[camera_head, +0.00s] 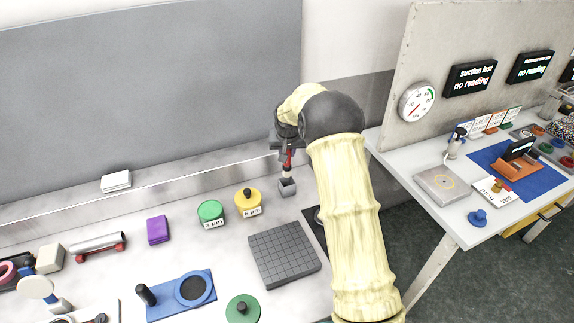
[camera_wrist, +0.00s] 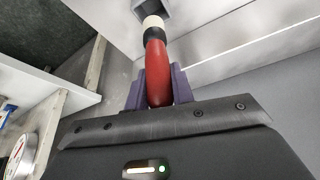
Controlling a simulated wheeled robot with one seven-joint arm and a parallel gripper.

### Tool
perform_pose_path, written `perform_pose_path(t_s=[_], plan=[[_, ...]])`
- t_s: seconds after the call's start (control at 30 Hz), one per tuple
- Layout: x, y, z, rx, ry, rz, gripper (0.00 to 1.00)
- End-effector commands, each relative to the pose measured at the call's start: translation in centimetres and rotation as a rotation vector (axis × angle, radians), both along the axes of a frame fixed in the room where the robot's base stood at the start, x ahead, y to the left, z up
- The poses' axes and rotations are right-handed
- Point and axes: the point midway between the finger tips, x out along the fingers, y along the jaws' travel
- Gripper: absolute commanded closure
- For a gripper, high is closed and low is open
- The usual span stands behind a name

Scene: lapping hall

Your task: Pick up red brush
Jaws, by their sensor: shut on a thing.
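The red brush (camera_wrist: 156,66) has a red handle, a black collar and a pale tip. In the wrist view its handle is between the purple fingers of my gripper (camera_wrist: 158,92), which is shut on it. In the head view the brush (camera_head: 289,158) hangs upright under my gripper (camera_head: 287,148). A small grey square holder (camera_head: 288,188) stands directly below it and also shows at the top of the wrist view (camera_wrist: 154,8). The pale tip is at the holder's opening. I cannot tell whether it is inside or just above it.
A purple block (camera_head: 158,230) lies farther left. A second table (camera_head: 425,208) stands to the right, across a gap.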

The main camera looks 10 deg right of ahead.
Motion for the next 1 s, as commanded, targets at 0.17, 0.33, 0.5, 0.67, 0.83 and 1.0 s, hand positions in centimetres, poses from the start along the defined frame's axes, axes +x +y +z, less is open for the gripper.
perform_pose_path(t_s=[0.17,0.33,0.5,0.67,0.83,1.0], plan=[[0.0,0.0,2.0,0.000,-0.001,-0.001,0.99],[0.0,0.0,2.2,0.000,0.001,0.000,0.99],[0.0,0.0,2.2,0.000,0.001,0.000,0.99],[0.0,0.0,2.1,0.000,0.000,0.000,0.99],[0.0,0.0,2.1,0.000,0.000,0.000,0.99],[0.0,0.0,2.1,0.000,0.000,0.000,0.99]])
